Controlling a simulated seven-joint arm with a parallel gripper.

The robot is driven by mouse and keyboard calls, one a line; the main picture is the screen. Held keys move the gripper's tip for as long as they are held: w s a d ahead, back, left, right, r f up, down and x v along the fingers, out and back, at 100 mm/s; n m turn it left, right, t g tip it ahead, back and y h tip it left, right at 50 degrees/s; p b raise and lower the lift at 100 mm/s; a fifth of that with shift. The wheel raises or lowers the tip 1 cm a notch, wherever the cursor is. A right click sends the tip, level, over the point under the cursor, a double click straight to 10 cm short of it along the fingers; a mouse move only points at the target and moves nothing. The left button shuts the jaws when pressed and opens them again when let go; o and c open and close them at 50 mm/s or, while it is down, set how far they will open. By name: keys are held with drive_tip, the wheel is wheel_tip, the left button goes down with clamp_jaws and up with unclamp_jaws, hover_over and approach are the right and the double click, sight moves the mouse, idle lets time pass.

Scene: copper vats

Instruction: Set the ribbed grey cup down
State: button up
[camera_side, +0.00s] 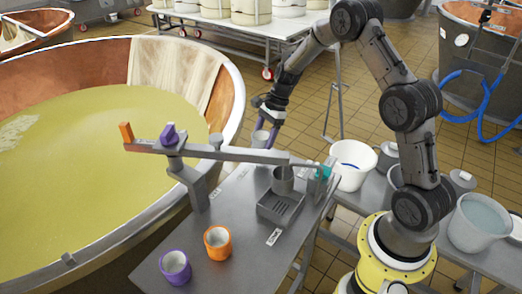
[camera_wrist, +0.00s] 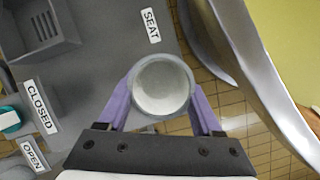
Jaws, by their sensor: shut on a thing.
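A grey cup (camera_side: 260,139) is between the purple fingers of my gripper (camera_side: 266,128), just behind the long grey beam (camera_side: 235,154) in the side view. In the wrist view my gripper (camera_wrist: 161,92) is shut on the cup (camera_wrist: 161,85), one finger on each side. I look down into its round rim and pale inside; whether that is liquid or bare bottom I cannot tell. Its ribs are too small to make out. The cup shows over the table's edge in the wrist view, near a label "SEAT" (camera_wrist: 151,25). Its height above the table is unclear.
The grey table (camera_side: 237,196) bears a slotted tray (camera_side: 281,208) under a grey cylinder (camera_side: 283,180), a purple cup (camera_side: 175,267) and an orange cup (camera_side: 217,243). A big copper vat (camera_side: 226,105) stands close at left. Labels "CLOSED" (camera_wrist: 41,106) and "OPEN" (camera_wrist: 34,155) show at left.

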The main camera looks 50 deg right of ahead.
drive_tip(key=shift+w+f, duration=0.15)
drive_tip(key=shift+f, duration=1.55)
drive_tip(key=shift+f, duration=0.2)
drive_tip(key=o, duration=1.4)
drive_tip(key=shift+c, duration=0.2)
drive_tip(key=shift+r, duration=0.1)
